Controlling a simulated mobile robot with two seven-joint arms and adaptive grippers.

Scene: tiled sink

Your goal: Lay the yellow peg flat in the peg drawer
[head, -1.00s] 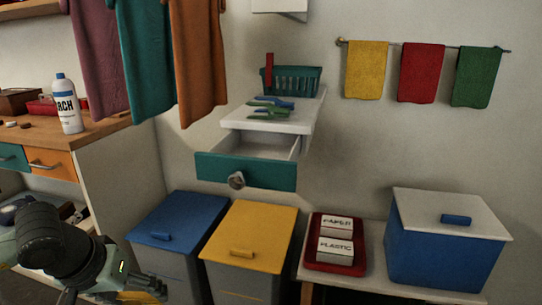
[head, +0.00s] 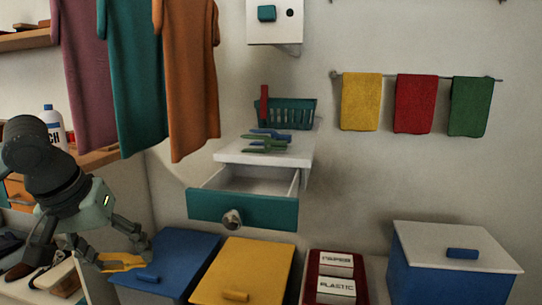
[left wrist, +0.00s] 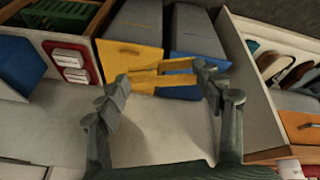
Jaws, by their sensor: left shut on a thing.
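My left gripper (head: 121,256) is at the lower left of the head view, shut on the yellow peg (head: 122,263). The peg lies crosswise between the fingertips, in front of the blue bin. In the left wrist view the gripper (left wrist: 165,82) holds the yellow peg (left wrist: 162,80), with the bins behind it. The peg drawer (head: 243,209) has a teal front with a round knob and is pulled open; its visible inside looks empty. The gripper is left of the drawer, lower and apart from it. My right gripper is not in view.
Green and blue pegs (head: 265,140) lie on the white top above the drawer, before a teal basket (head: 285,113) with a red peg. Blue (head: 180,255) and yellow (head: 243,272) bin lids lie below the drawer.

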